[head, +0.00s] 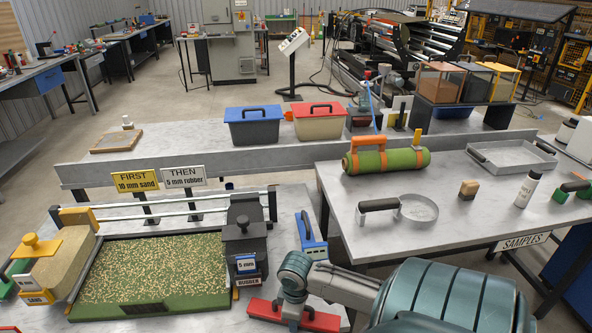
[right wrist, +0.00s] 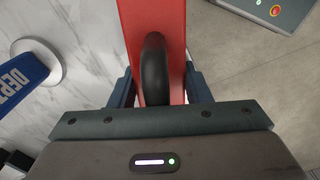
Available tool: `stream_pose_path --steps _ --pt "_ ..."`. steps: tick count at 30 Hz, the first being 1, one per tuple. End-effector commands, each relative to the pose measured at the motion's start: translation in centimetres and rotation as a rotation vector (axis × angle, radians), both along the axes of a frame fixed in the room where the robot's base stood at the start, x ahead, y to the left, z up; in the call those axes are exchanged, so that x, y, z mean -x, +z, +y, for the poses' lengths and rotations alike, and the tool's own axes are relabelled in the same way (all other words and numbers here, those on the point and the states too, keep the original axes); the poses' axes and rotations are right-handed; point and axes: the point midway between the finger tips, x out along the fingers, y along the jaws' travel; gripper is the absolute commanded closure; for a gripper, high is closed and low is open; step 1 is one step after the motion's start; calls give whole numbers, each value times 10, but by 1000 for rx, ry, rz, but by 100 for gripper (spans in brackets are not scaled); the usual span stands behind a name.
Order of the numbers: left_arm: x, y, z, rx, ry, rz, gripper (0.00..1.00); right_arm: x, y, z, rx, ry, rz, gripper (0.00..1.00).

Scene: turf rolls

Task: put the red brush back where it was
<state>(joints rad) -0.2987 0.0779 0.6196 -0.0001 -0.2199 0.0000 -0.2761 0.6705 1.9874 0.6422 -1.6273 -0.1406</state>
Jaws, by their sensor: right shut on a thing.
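The red brush (head: 264,310) is at the bottom middle of the head view, by the front right corner of the near table. In the right wrist view the brush (right wrist: 134,28) is a long red block with a black handle (right wrist: 154,70). My right gripper (head: 293,314) is shut on it, with the two blue-grey fingers (right wrist: 157,88) on either side of the handle. Whether the brush touches the table cannot be told. No empty spot for the brush is clearly marked. My left gripper is not in view.
A blue depth gauge (head: 310,238) stands just behind the brush; its blue part (right wrist: 22,68) shows in the wrist view. A dark rubber hopper (head: 245,247) and a granule-filled green tray (head: 152,306) lie to the left.

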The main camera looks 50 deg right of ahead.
Motion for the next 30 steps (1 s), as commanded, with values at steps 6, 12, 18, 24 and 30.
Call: stream_pose_path --steps 6,12,18,24,30 --pt "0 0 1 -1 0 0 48 0 -2 0 0 0 0 45" --pt "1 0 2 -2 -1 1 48 0 -2 0 0 0 1 35" --pt "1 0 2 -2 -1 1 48 0 2 0 1 1 0 35" --pt "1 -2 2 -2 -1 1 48 -1 30 -1 6 4 -2 35" --pt "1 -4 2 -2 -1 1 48 -1 72 -1 6 4 -2 35"
